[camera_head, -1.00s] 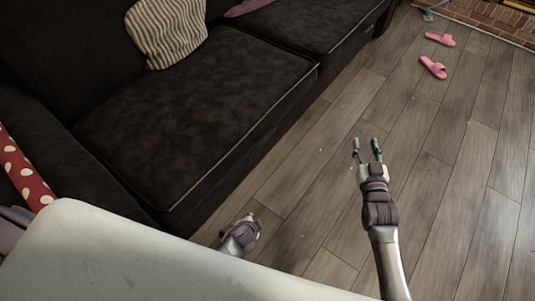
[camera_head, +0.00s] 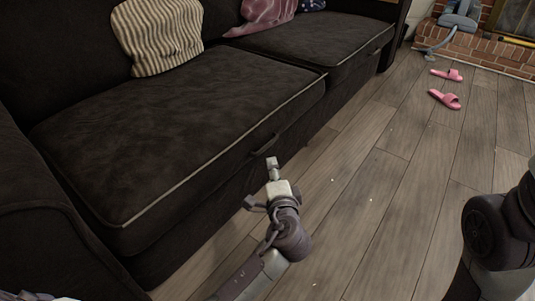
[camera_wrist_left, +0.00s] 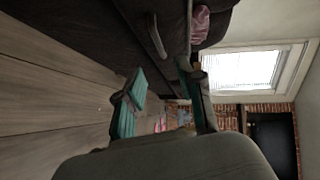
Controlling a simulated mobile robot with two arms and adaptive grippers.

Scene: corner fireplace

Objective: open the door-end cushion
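The near seat cushion (camera_head: 190,130) of a dark sofa lies flat with pale piping along its edge. A dark handle (camera_head: 265,144) shows on its front face; in the left wrist view a handle (camera_wrist_left: 157,37) stands out from the dark sofa front. My left gripper (camera_head: 272,167) is just in front of and below the handle, apart from it as far as I can see. Its teal-padded fingers are spread with nothing between them in the left wrist view (camera_wrist_left: 166,85). My right arm (camera_head: 500,232) is at the right edge; its gripper is out of frame.
The far seat cushion (camera_head: 315,38) adjoins the near one. A striped pillow (camera_head: 158,35) and a pink pillow (camera_head: 262,14) lean on the backrest. Pink slippers (camera_head: 446,99) lie on the wood floor near the brick hearth (camera_head: 475,50). The floor between is clear.

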